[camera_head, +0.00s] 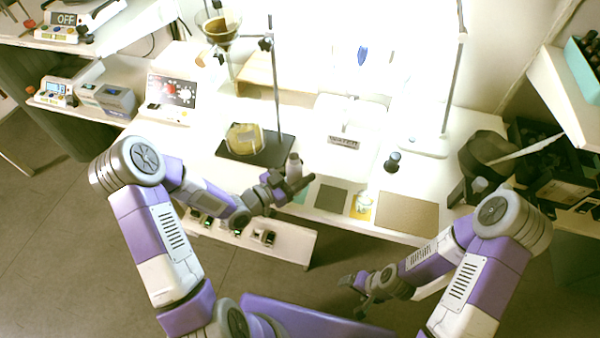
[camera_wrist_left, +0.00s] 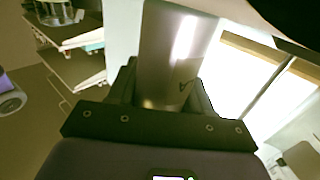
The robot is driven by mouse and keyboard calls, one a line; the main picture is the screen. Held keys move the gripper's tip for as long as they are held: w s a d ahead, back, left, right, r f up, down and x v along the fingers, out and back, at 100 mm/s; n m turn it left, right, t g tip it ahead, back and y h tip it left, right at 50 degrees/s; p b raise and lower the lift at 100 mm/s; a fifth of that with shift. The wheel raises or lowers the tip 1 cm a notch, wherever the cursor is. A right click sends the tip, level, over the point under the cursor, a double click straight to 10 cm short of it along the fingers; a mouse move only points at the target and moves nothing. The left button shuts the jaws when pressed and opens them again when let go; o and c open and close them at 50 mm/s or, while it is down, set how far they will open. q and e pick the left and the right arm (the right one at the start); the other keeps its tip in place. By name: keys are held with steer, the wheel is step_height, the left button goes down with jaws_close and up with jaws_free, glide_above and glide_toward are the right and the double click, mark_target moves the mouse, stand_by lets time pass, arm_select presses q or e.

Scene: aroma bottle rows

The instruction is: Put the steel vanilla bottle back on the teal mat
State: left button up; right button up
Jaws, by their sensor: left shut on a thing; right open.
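A steel bottle (camera_head: 294,166) stands upright in my left gripper (camera_head: 285,184), which is shut on it. In the left wrist view the bottle (camera_wrist_left: 172,50) is large and grey between the two dark fingers of the gripper (camera_wrist_left: 165,85), with a small dark mark on its side. The teal mat (camera_head: 300,194) shows only in part, just right of the gripper, at the table's front edge; the gripper and bottle hide some of it. I cannot tell the bottle's height above the table. My right gripper (camera_head: 359,286) is open and empty, low in front of the table.
Right of the teal mat lie a grey-green mat (camera_head: 331,199), a yellow mat (camera_head: 361,212) with a small jar (camera_head: 363,199), and a brown mat (camera_head: 407,213). A dark bottle (camera_head: 393,162) stands behind them. A stand base (camera_head: 247,152) with a rod is behind the left gripper.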

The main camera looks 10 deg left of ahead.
arm_select(q)
steer(key=shift+f, duration=0.25)
steer(key=o, duration=1.2)
steer(key=shift+r, duration=0.1)
steer(key=shift+r, duration=0.25)
steer(key=p+v, duration=0.2)
steer(key=v, duration=1)
